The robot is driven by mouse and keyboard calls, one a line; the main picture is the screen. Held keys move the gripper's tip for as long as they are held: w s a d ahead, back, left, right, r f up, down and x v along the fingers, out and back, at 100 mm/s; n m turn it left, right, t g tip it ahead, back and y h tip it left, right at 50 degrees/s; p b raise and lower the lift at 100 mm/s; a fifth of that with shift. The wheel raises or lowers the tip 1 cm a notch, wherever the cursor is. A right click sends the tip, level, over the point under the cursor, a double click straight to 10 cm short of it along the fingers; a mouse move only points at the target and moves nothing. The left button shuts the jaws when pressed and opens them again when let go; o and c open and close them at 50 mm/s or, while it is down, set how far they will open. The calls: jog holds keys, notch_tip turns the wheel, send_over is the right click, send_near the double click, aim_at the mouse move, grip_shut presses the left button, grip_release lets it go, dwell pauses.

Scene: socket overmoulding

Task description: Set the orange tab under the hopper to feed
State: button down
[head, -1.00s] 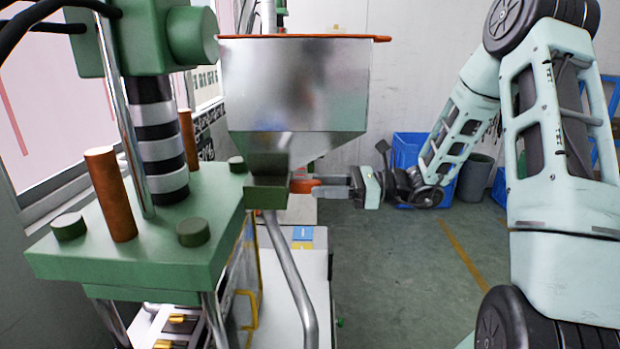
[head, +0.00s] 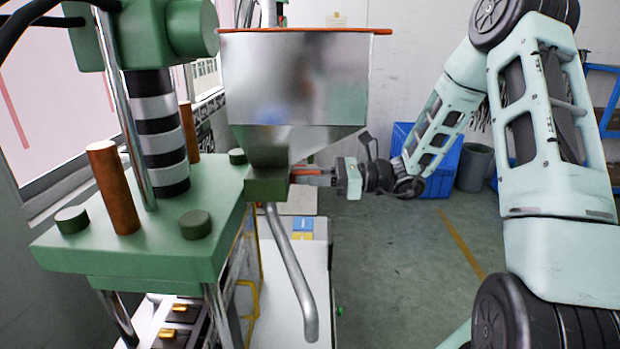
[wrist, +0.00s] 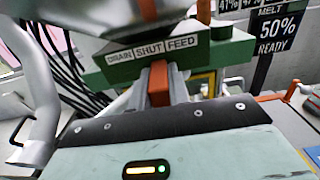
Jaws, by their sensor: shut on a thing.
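The hopper (head: 295,85) is a grey metal funnel with an orange rim. Below it is a green block (head: 266,187), which also shows in the wrist view (wrist: 213,53) with a label strip reading DRAIN, SHUT, FEED (wrist: 150,50). The orange tab (wrist: 159,84) sticks out of the block toward my wrist camera, below the strip, between SHUT and FEED and nearer SHUT. My gripper (wrist: 161,90) is shut on the tab, with a grey finger on each side. In the head view my gripper (head: 318,177) reaches the tab (head: 303,172) from the right.
A green press (head: 150,225) with an orange-brown post (head: 113,187) stands left. A bent metal pipe (head: 290,265) hangs below the block. A screen (wrist: 278,32) reads MELT 50% READY. Blue bins (head: 430,160) stand behind my arm.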

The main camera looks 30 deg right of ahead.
jog(key=shift+w+d+r, duration=0.1)
jog(key=shift+w+d, duration=0.45)
jog(key=shift+w, duration=0.2)
jog(key=shift+w+d, duration=0.5)
jog(key=shift+w, duration=0.25)
jog(key=c, duration=1.3)
grip_release()
jog(key=shift+w+d, duration=0.1)
jog(key=b+v, duration=0.5)
jog(key=v, duration=1.2)
jog(key=shift+s+d+b, duration=0.1)
jog(key=shift+s+b, duration=0.15)
jog(key=shift+b, duration=0.05)
